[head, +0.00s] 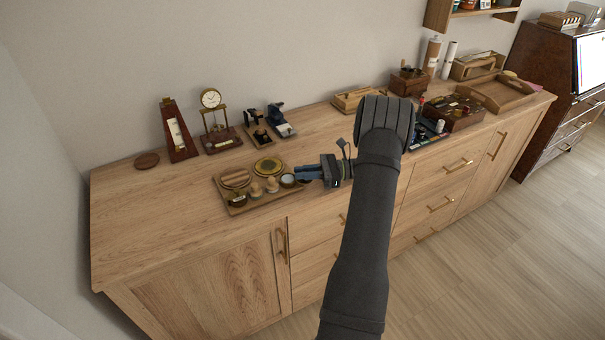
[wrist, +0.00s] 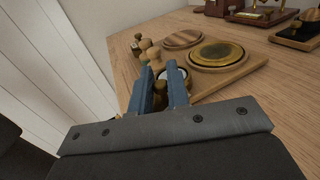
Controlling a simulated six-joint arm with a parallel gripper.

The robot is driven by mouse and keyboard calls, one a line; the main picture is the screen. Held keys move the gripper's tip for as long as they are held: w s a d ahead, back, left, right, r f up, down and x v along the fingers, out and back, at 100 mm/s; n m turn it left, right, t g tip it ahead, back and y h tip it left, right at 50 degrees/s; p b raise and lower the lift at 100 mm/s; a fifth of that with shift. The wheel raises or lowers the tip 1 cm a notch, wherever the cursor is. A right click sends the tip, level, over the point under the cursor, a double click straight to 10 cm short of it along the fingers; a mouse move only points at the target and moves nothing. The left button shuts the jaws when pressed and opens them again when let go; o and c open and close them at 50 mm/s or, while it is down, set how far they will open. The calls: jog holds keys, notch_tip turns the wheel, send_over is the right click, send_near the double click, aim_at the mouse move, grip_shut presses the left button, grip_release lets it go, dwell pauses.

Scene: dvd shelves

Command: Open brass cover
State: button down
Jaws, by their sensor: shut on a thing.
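My gripper (head: 299,174) is at the right end of a wooden tray (head: 222,186) on the cabinet top. In the wrist view its two blue fingers (wrist: 161,82) are closed around a small brass-coloured piece (wrist: 161,91), which I take to be the brass cover; its outline is largely hidden. A small round item with a pale face (head: 288,180) sits at the fingertips; it also shows just beyond the fingers in the wrist view (wrist: 173,74). Whether it is joined to the brass piece cannot be told. A larger brass disc (head: 268,166) lies apart on the tray.
A metronome (head: 178,132) and a clock (head: 214,120) stand behind.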

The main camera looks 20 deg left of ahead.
jog(key=shift+w+n+g+h, duration=0.2)
jog(key=shift+n+g+h, duration=0.3)
jog(key=shift+n+g, duration=0.45)
jog(key=shift+d+g, duration=0.1)
jog(key=shift+g, duration=0.15)
jog(key=c, duration=1.5)
grip_release()
jog(key=shift+m, duration=0.25)
